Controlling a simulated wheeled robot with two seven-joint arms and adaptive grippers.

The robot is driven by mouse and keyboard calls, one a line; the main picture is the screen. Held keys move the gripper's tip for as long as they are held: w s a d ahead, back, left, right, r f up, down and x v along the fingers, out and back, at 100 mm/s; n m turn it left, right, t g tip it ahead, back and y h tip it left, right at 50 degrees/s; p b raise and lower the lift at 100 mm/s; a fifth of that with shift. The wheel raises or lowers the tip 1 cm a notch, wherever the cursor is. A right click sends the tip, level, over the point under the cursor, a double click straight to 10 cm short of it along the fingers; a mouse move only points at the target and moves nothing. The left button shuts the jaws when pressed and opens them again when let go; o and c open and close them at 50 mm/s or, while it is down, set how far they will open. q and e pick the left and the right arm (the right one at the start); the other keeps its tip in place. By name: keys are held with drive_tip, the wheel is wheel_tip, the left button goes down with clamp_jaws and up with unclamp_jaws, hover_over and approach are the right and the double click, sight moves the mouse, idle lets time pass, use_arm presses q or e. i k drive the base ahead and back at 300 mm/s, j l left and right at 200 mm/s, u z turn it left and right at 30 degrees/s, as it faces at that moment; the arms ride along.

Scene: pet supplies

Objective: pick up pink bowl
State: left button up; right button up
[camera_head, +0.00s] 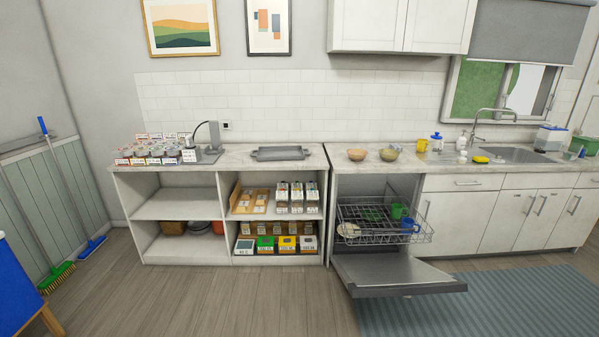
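A small pinkish-tan bowl (357,154) stands on the countertop (340,163), just right of the seam between the two counters. It is the thing closest to a pink bowl in view, though its colour is hard to judge at this distance. An olive-coloured bowl (390,154) stands close to its right. Neither of my grippers shows in the head view.
Below the bowls, the dishwasher door (395,276) is lowered and its rack (380,232) is pulled out with dishes. A grey tray (281,154) lies left of the bowls. Yellow and blue items and a sink (518,154) are right. The wooden floor in front is clear.

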sight(357, 156)
drive_tip(key=i+u, duration=0.3)
drive_tip(key=i, duration=1.2)
drive_tip(key=i+z, duration=0.4)
drive_tip(key=i+j+z, duration=0.15)
drive_tip(key=z, duration=0.3)
drive_tip(key=i+j+z, duration=0.15)
drive_tip(key=z, duration=0.3)
drive_tip(key=i+j+z, duration=0.25)
drive_tip(key=z, duration=0.2)
drive_tip(key=i+j+z, duration=0.45)
drive_tip(key=z, duration=0.3)
drive_tip(key=i+j+z, duration=0.1)
drive_tip(key=j+z, duration=0.25)
